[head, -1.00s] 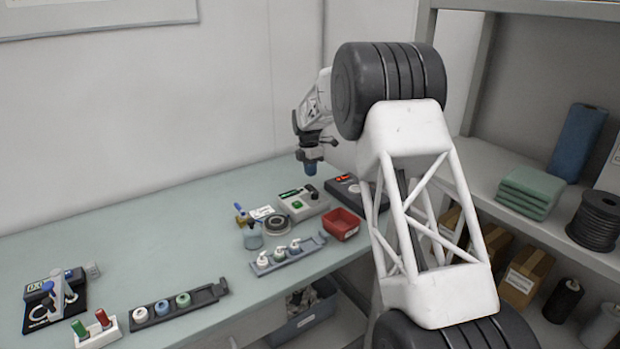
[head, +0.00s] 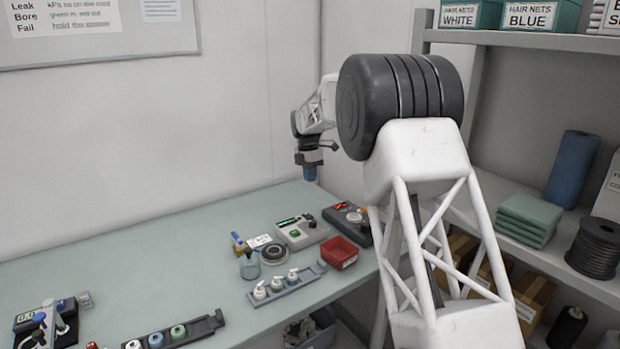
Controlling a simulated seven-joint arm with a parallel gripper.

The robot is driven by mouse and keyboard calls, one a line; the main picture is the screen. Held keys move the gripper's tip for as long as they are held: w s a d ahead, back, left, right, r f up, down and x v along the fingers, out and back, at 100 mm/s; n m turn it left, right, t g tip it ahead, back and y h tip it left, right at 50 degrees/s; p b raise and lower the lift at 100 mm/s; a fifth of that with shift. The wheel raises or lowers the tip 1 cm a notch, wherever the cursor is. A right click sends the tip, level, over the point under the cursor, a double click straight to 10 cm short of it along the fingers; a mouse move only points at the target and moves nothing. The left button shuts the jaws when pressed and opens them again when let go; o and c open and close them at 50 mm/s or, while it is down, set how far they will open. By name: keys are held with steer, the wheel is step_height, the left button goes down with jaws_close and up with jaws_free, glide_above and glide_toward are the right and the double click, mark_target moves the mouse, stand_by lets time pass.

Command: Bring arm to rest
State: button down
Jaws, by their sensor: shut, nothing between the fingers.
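My gripper (head: 310,173) hangs from the end of my arm, pointing down, with a blue tip at its lower end. It is above the far end of the bench, against the wall and the bench's back edge in the picture. It is shut and holds nothing. It stands clear of the bench (head: 150,248) and of everything on it. My arm's large dark joint and white lattice link fill the right middle of the head view.
Below my gripper are a grey tester (head: 301,234), a dark device (head: 349,216) and a red bin (head: 340,253). A tray (head: 286,284) with white pump caps and a dark tray (head: 196,333) with ring caps lie nearer. Shelves (head: 505,190) stand right; the left bench is largely clear.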

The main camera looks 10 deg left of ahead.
steer(key=s+d+r+m+t+y, duration=0.1)
steer(key=s+d+r+m, duration=0.2)
steer(key=s+r, duration=0.4)
steer(key=s+d+r+m, duration=0.4)
steer(key=s+r, duration=0.1)
steer(key=r, duration=0.5)
steer(key=s+d+r+m+t, duration=0.1)
steer(key=s+d+r+m, duration=0.4)
steer(key=s+d, duration=0.5)
steer(key=s+d+f+m, duration=0.1)
steer(key=s+d+m, duration=0.1)
steer(key=s+d, duration=0.3)
steer(key=s+d+m, duration=0.2)
steer(key=s, duration=0.5)
steer(key=s+d+f+m, duration=0.3)
steer(key=s+d+f, duration=0.1)
steer(key=s, duration=0.6)
steer(key=s+d+f+m+t, duration=0.1)
steer(key=s+d+f+m, duration=0.3)
steer(key=s, duration=0.6)
steer(key=s+d+f+m, duration=0.4)
steer(key=s+d+f, duration=0.2)
steer(key=s, duration=0.5)
steer(key=shift+f+t, duration=0.3)
steer(key=shift+f, duration=0.3)
